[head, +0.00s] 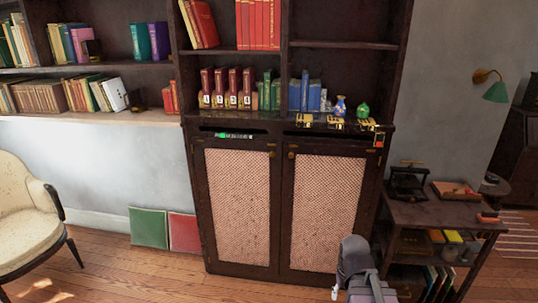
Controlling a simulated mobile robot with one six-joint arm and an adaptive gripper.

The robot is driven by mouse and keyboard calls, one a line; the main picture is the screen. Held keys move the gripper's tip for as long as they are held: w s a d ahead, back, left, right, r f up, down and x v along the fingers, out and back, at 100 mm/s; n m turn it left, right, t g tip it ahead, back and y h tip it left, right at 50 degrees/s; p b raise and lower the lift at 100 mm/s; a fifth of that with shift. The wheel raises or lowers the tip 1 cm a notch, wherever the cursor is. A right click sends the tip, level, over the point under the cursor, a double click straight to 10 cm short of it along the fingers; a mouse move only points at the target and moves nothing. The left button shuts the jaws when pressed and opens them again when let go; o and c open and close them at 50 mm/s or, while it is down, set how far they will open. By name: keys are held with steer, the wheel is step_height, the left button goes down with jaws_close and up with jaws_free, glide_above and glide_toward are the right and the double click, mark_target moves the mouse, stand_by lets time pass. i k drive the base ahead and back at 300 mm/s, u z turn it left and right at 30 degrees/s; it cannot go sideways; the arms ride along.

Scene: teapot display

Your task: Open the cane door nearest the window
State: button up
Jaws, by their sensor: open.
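The cabinet has two cane doors side by side, a left cane door (237,205) and a right cane door (326,212). Both have dark wooden frames around pale woven panels, and both look shut. A small brass knob (272,154) sits at the upper inner edge of the left door, and another knob (291,155) at the upper inner edge of the right door. No window is in view, so I cannot tell which door is nearest it. Part of my grey arm stands before the lower right of the cabinet, but my gripper's fingertips cannot be made out.
Books, vases and small brass items (338,123) stand on the shelf above the doors. A low side table (445,213) stands close on the right. Green (148,227) and red (184,232) panels lean left of the cabinet, near a cream chair (25,215). Wooden floor before the left door is clear.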

mark_target(240, 180)
steer(key=i, duration=0.9)
steer(key=z, duration=0.05)
